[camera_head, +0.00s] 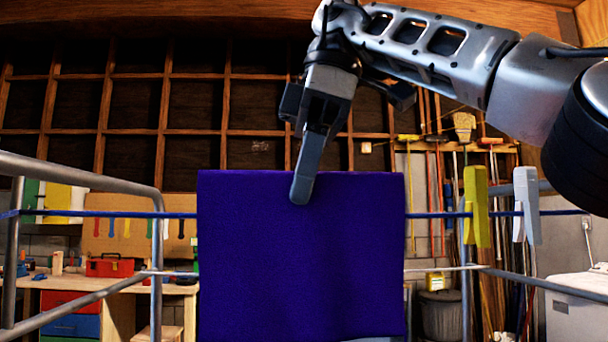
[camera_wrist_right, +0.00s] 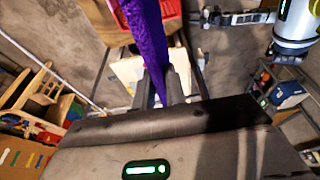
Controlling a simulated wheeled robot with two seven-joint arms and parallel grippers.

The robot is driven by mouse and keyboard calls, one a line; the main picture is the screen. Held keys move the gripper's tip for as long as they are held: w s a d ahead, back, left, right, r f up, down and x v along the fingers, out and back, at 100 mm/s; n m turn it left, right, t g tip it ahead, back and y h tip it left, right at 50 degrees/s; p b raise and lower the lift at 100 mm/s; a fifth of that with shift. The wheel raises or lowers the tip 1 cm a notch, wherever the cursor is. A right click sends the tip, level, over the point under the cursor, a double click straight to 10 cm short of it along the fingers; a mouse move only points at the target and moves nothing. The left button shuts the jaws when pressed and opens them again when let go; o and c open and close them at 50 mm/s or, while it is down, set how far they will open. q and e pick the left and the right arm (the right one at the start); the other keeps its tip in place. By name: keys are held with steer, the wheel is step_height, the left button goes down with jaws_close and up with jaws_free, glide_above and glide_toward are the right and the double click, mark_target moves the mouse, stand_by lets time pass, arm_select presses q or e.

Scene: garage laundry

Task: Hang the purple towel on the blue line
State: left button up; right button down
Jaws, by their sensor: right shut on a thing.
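The purple towel (camera_head: 300,270) hangs flat and upright in the middle of the head view. My right gripper (camera_head: 302,190) is shut on the middle of its top edge, coming from above. The blue line (camera_head: 155,215) runs across the view and is hidden behind the towel. The towel's top edge is above the line's height, and its lower edge is at the bottom of the frame. I cannot tell whether towel and line touch. The right wrist view shows the towel (camera_wrist_right: 147,40) edge-on between the fingers (camera_wrist_right: 160,90). My left gripper is not in view.
A yellow clothespin (camera_head: 476,205) and a white clothespin (camera_head: 526,205) sit on the line right of the towel. Grey metal rails (camera_head: 80,175) stand at both sides. A workbench with a red toolbox (camera_head: 110,265) is behind at left; a white appliance (camera_head: 580,305) is at right.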

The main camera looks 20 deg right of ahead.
mark_target(303, 213)
steer(key=shift+f+b, duration=1.05)
steer(key=shift+f, duration=0.35)
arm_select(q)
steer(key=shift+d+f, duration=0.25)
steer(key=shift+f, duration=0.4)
arm_select(e)
steer(key=shift+f, duration=0.3)
